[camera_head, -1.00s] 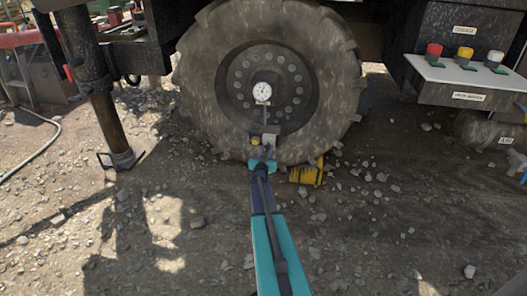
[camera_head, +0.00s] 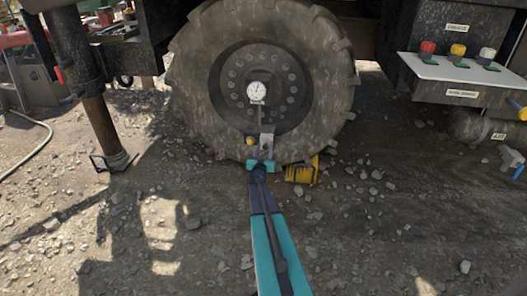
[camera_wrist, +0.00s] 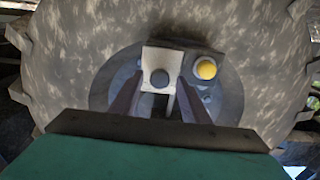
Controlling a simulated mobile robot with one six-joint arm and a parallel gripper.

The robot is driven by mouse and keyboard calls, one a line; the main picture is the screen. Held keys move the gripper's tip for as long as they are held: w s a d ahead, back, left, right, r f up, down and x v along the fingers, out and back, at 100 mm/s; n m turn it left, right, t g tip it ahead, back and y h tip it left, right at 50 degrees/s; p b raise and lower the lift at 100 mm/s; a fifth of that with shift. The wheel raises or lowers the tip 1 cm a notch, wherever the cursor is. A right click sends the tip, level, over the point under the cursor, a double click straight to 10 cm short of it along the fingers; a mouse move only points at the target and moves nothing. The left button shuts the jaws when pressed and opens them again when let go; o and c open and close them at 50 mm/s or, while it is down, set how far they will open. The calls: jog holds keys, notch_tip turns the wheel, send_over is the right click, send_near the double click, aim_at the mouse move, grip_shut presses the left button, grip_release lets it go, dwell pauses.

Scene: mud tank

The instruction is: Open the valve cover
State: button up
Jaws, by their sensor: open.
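A small pale grey flap with a dark round spot (camera_wrist: 160,57), likely the valve cover, is in front of the wheel hub in the wrist view. It also shows as a small grey piece (camera_head: 267,141) low on the big tyre in the head view. A yellow round knob (camera_wrist: 206,68) sits just right of it. My gripper (camera_wrist: 160,92) is open, its two dark fingers pointing at the flap, one on each side of its lower part. I cannot tell whether they touch it. In the head view my gripper (camera_head: 260,154) is just below the flap.
A white dial gauge (camera_head: 256,91) stands above the flap before the muddy wheel (camera_head: 205,75). A yellow block (camera_head: 302,173) lies against the tyre's foot. A panel with red, yellow and white buttons (camera_head: 455,69) is at right. A support leg (camera_head: 98,125) stands left.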

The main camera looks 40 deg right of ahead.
jog(key=p+v, duration=0.4)
jog(key=v, duration=0.9)
jog(key=shift+s+a, duration=0.25)
jog(key=shift+a, duration=0.05)
dwell(0.3)
